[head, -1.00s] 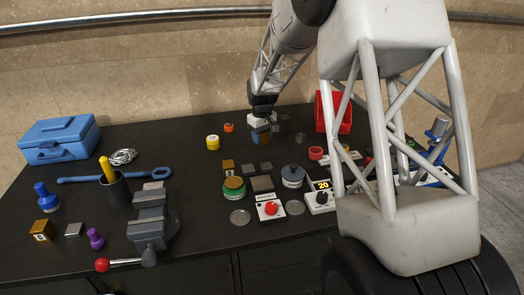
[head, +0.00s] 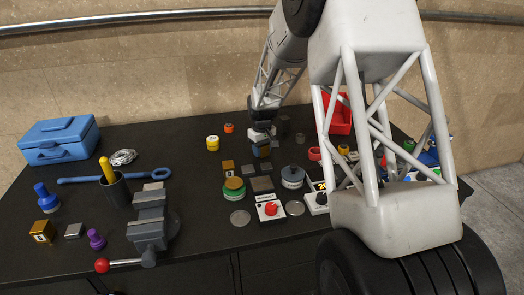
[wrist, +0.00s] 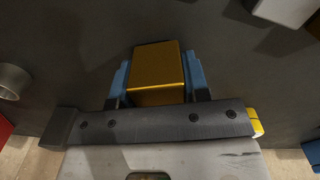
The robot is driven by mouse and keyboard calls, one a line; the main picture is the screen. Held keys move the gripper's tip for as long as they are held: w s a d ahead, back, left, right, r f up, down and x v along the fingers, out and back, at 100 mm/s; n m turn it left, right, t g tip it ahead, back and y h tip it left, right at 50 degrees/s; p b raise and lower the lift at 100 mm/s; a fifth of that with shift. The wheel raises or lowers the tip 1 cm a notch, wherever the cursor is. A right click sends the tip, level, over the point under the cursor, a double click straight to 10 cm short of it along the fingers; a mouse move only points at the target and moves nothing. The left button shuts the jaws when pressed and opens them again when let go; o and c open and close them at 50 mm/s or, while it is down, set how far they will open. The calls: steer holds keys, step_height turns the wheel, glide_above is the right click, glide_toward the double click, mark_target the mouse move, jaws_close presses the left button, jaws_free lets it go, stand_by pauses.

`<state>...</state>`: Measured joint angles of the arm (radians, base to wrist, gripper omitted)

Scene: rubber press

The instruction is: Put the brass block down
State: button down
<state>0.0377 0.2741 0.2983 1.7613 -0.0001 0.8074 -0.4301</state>
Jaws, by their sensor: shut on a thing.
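The brass block (wrist: 156,70) sits between the two blue fingers of my gripper (wrist: 158,84) in the wrist view. The fingers are shut on its sides. The block is mostly hidden by the fingers there. I cannot tell whether its underside touches the bench.
Grey plates (head: 262,184) and a green-and-brass disc stack (head: 233,188) lie just in front. A dark grey block (head: 283,124) stands behind right. A yellow-capped jar (head: 212,143) is to the left. A red bin (head: 338,113) stands back right. The vise (head: 149,225) is front left.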

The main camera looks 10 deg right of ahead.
steer(key=shift+f, duration=0.35)
steer(key=c, duration=0.6)
jaws_free()
steer(key=shift+r, duration=0.15)
step_height(320, 180, up, 12)
steer(key=shift+f, duration=0.1)
stand_by(0.7)
